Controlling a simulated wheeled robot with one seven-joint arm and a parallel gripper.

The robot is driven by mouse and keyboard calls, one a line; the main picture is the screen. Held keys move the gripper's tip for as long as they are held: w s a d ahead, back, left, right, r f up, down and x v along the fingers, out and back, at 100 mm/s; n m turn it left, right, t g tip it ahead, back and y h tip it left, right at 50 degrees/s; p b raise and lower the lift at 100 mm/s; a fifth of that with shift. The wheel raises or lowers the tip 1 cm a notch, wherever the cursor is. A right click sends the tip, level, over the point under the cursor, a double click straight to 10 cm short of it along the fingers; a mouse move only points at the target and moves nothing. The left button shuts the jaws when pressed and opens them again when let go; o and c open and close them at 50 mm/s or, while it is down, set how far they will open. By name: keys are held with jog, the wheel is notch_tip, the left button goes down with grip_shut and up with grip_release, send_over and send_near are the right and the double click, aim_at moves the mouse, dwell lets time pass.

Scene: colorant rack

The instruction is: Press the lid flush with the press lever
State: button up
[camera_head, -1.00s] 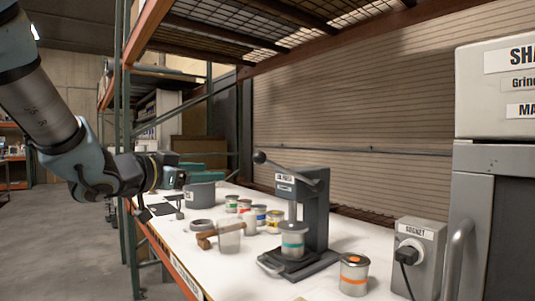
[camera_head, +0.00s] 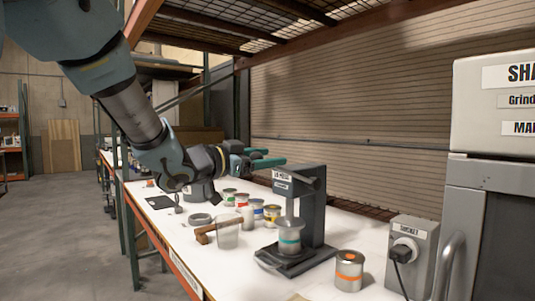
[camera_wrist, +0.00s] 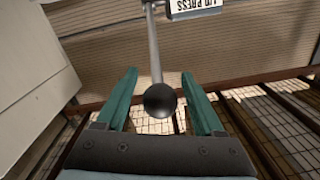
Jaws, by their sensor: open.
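The dark lid press (camera_head: 312,205) stands on the white bench. A can with a teal band (camera_head: 289,240) sits upright on its base under the ram. I cannot tell from here whether its lid is flush. My gripper (camera_head: 272,157) is open beside the top of the press, at the lever end. In the wrist view the lever's black ball knob (camera_wrist: 160,100) shows between the two teal fingers of the gripper (camera_wrist: 159,74), apart from both. The lever rod (camera_wrist: 154,48) runs up from the knob toward the press label.
A can with an orange band (camera_head: 349,272) stands right of the press, near a grey socket box (camera_head: 410,255).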

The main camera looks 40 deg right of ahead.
jog(key=shift+d, duration=0.1)
jog(key=shift+c, duration=0.4)
grip_shut()
dwell(1.0)
